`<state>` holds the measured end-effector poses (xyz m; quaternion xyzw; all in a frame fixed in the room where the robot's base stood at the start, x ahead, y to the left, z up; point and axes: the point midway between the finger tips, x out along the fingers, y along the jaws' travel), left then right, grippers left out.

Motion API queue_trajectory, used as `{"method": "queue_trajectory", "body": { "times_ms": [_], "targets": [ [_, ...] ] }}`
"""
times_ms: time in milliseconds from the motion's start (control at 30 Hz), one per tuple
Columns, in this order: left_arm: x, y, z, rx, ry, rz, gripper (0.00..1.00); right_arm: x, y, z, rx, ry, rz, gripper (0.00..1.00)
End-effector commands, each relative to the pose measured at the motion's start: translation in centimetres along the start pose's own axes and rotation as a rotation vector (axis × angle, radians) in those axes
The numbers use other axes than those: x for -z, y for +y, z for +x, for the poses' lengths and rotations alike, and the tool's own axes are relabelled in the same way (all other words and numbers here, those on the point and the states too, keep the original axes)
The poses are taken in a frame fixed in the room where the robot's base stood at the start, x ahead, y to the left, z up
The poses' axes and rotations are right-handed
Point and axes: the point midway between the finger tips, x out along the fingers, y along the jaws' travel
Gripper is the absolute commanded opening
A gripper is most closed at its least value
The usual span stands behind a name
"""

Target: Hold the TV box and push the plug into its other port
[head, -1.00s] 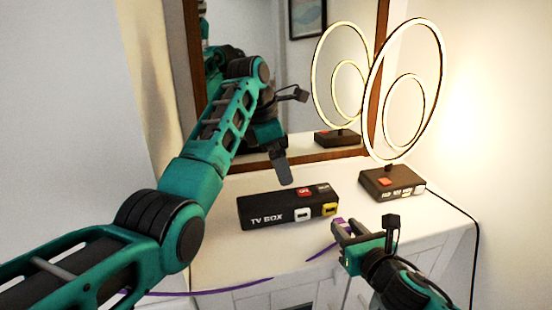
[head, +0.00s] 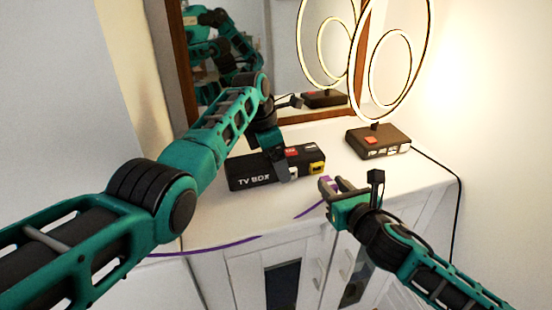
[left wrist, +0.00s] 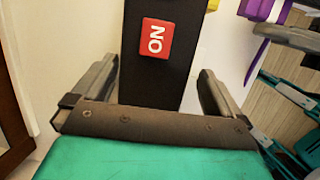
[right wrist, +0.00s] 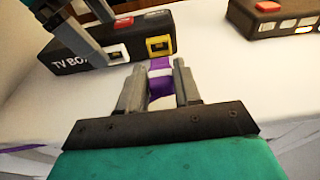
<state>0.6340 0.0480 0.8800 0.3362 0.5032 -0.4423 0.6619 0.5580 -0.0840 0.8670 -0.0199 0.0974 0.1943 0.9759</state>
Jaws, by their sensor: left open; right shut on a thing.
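The black TV box (head: 250,173) stands on the white cabinet. It has a red ON button (left wrist: 154,38), a white-framed port (right wrist: 117,55) and a yellow-framed port (right wrist: 159,46) on its front. My left gripper (left wrist: 158,82) is open, with one finger on each side of the box and gaps visible. In the head view it partly covers the box's front near the white port. My right gripper (head: 328,184) is shut on the purple plug (right wrist: 160,80), in front of the box and apart from it. The plug points roughly towards the yellow port.
A second black box (head: 378,142) with a red button and several ports carries the lit ring lamp (head: 390,60) to the right. A mirror (head: 275,55) stands behind. A purple cable (head: 215,246) hangs across the cabinet front.

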Motion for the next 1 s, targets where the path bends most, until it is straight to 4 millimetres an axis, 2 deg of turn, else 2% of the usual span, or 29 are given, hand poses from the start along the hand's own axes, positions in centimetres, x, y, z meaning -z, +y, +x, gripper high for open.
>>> {"method": "queue_trajectory", "body": {
  "times_ms": [300,900,1000],
  "targets": [
    [-0.03,-0.01,0.14,0.0,0.0,0.001,0.98,-0.02,0.0,0.0,0.0,0.0,0.0,0.04],
    [-0.02,-0.02,0.12,0.0,0.0,0.0,0.41,-0.02,0.0,0.0,0.0,0.0,0.0,0.04],
    [-0.02,-0.02,0.12,0.001,0.0,0.0,0.4,-0.02,0.0,0.0,0.0,0.0,0.0,0.04]
  ]
}}
